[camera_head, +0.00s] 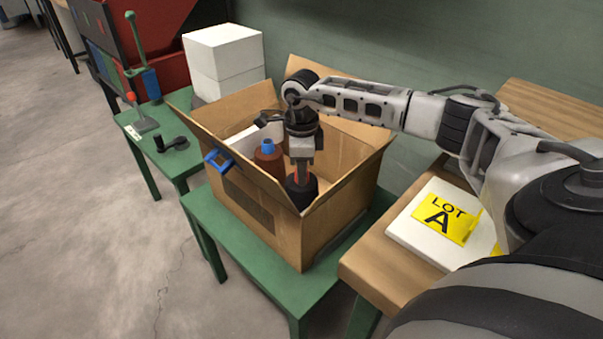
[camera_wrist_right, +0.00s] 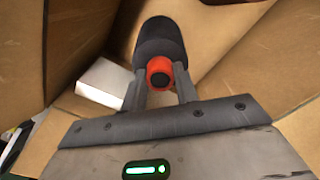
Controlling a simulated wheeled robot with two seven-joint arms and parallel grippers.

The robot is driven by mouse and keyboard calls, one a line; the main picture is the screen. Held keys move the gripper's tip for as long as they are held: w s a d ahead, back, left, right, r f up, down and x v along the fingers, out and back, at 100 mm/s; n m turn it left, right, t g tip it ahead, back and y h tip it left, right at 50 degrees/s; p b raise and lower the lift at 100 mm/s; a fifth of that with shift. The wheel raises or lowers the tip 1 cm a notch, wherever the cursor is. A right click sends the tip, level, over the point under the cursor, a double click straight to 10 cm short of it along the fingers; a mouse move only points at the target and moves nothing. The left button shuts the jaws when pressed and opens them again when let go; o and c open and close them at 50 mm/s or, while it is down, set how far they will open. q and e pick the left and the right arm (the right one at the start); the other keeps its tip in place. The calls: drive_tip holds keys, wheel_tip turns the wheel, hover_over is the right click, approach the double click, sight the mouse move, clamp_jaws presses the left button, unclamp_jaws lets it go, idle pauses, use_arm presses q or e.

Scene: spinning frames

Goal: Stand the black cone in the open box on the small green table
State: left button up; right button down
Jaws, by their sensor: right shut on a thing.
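The open cardboard box (camera_head: 258,200) stands on the small green table (camera_head: 262,268) with its flaps spread. My right gripper (camera_head: 301,168) reaches down into the box and is shut on the red-orange top of the black cone (camera_head: 300,192). The cone looks upright, near the front right corner of the box. The wrist view shows the black cone (camera_wrist_right: 160,38) between cardboard walls, with its orange top between the fingers of my right gripper (camera_wrist_right: 159,82). I cannot tell whether its base touches the box floor. My left gripper is not in view.
Inside the box, a brown cone with a blue top (camera_head: 268,155) and a white block (camera_head: 243,138) stand left of the black cone. A blue clip (camera_head: 218,160) sits on the left rim. A wooden table (camera_head: 375,268) with a LOT A card (camera_head: 440,222) stands right.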

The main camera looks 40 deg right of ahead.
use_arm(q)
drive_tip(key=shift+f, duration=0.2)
use_arm(e)
drive_tip(key=shift+f, duration=0.45)
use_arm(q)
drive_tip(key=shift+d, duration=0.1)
use_arm(e)
drive_tip(key=shift+f, duration=0.15)
drive_tip(key=c, duration=1.1)
unclamp_jaws()
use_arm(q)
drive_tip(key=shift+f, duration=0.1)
use_arm(e)
drive_tip(key=shift+r, duration=0.4)
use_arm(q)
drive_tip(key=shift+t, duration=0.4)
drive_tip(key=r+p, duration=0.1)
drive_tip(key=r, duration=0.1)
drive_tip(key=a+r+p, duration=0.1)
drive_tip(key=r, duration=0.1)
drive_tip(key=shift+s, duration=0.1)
use_arm(e)
wheel_tip(320, 180, up, 12)
drive_tip(key=shift+f, duration=0.25)
